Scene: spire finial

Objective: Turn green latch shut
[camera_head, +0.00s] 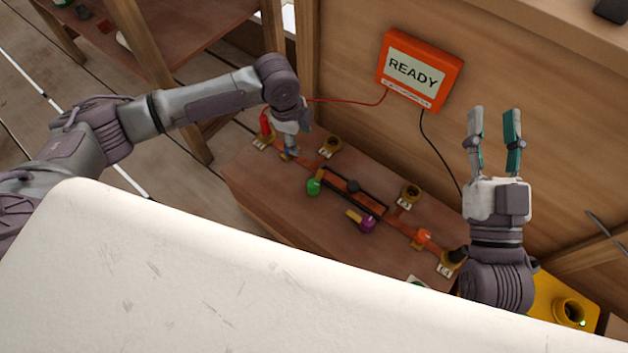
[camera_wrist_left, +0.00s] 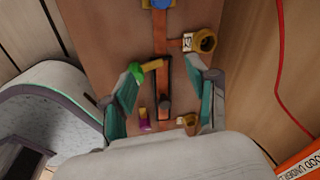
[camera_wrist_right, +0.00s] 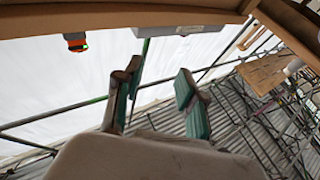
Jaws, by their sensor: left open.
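The green latch (camera_head: 313,187) is on the wooden bench beside the copper strip. In the left wrist view, its green knob (camera_wrist_left: 132,73) is left of the strip, and its yellow bar (camera_wrist_left: 152,65) points across towards the strip, at the end of a black-edged slot. My left gripper (camera_head: 290,153) is over the bench; its fingers show open in the left wrist view (camera_wrist_left: 170,78). The left finger looks close to the green knob; I cannot tell if it touches. My right gripper (camera_head: 495,140) is open, empty and raised, pointing up the picture.
A purple latch (camera_head: 368,225), an orange piece (camera_head: 423,238) and brass sockets (camera_head: 410,193) are on the bench (camera_head: 270,200). An orange READY box (camera_head: 420,70) with cables is on the wooden wall. A white surface (camera_head: 200,280) blocks the near view.

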